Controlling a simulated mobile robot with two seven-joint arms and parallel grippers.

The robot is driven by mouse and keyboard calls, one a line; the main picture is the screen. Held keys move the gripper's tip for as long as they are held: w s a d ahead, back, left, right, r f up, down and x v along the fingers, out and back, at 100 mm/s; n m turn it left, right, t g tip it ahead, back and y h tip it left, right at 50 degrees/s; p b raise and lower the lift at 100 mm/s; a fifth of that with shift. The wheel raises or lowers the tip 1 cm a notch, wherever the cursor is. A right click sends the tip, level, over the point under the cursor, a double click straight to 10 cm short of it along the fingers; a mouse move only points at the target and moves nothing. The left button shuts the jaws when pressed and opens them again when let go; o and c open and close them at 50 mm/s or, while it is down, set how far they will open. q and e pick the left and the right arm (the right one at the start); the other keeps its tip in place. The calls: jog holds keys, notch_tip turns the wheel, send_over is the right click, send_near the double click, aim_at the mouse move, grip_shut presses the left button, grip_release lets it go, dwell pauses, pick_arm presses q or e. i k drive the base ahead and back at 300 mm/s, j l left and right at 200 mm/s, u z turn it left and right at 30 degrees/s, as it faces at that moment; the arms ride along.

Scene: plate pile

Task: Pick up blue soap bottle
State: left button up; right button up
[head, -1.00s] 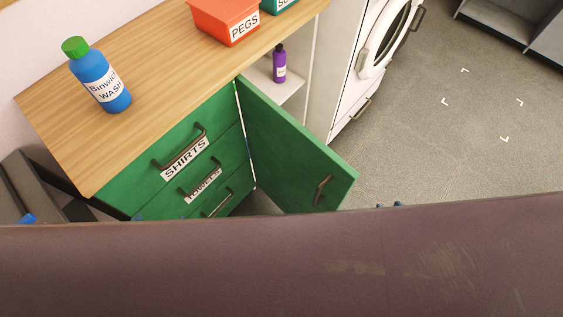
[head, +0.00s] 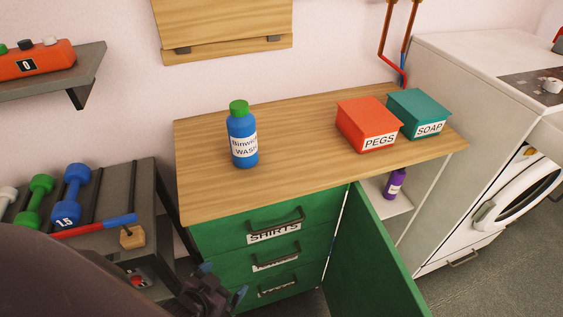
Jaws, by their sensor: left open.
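The blue soap bottle (head: 243,142) has a green cap and a white label. It stands upright on the left part of the wooden counter (head: 290,155). My left gripper (head: 222,298) is at the bottom of the head view, low in front of the green drawers and below the counter top. It is open and well apart from the bottle. Its lower part is cut off by the picture edge. My right gripper does not show.
An orange PEGS box (head: 368,125) and a teal SOAP box (head: 418,113) stand on the counter's right. A green cabinet door (head: 375,262) hangs open below, near a purple bottle (head: 395,183). A dumbbell rack (head: 150,205) stands left. Counter space around the blue bottle is clear.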

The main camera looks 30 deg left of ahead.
aim_at(242, 131)
jog(key=k+j+u, duration=0.15)
jog(key=u, duration=0.15)
jog(key=k+j+u, duration=0.1)
jog(key=j+u, duration=0.55)
jog(key=i+j+u, duration=0.1)
jog(key=j+u, duration=0.35)
